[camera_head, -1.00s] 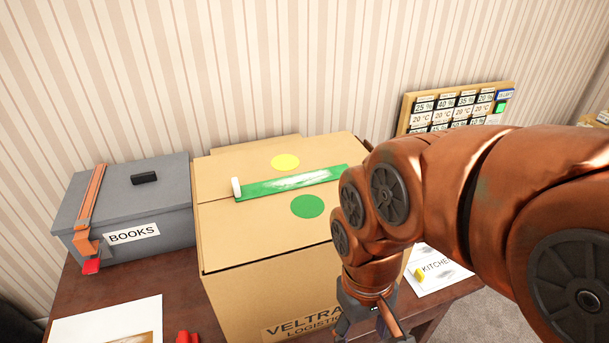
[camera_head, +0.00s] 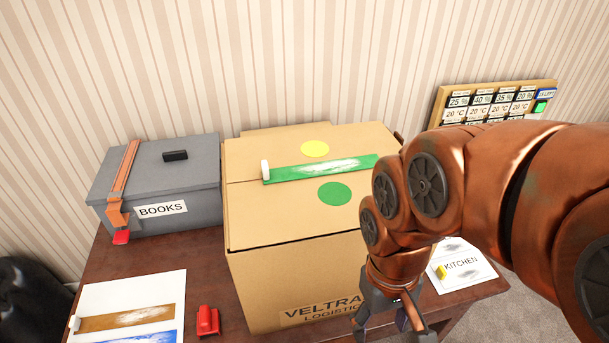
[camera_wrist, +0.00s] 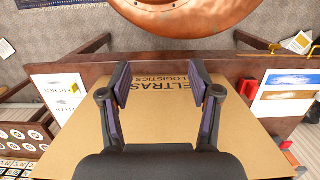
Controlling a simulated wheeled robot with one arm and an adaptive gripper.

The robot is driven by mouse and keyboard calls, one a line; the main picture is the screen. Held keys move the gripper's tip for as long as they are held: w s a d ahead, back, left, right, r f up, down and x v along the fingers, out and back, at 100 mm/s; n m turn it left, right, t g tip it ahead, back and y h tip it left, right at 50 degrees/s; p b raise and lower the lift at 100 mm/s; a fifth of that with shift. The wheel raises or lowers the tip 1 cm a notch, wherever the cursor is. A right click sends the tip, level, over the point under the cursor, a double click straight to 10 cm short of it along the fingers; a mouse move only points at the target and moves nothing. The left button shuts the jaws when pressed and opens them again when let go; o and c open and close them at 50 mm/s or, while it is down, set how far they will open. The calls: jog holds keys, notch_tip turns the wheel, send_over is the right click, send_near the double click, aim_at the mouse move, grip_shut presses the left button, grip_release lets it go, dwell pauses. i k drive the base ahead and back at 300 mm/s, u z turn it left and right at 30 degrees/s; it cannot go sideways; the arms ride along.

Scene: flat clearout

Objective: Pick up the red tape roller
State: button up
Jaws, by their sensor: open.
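The red tape roller (camera_head: 208,321) sits on the brown table, between the white sheet and the cardboard box, near the lower edge of the head view.
The large cardboard box (camera_head: 290,270) stands between my gripper and the roller. A white sheet (camera_head: 165,285) lies left, a KITCHEN sheet (camera_head: 458,275) right.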

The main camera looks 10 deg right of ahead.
aim_at(208, 324)
jog(key=z, duration=0.15)
jog(key=k, duration=0.5)
jog(key=u, duration=1.15)
jog(key=i, duration=0.5)
jog(key=z, duration=0.55)
jog(key=k, duration=0.6)
jog(key=u, duration=1.35)
jog(key=i, duration=0.5)
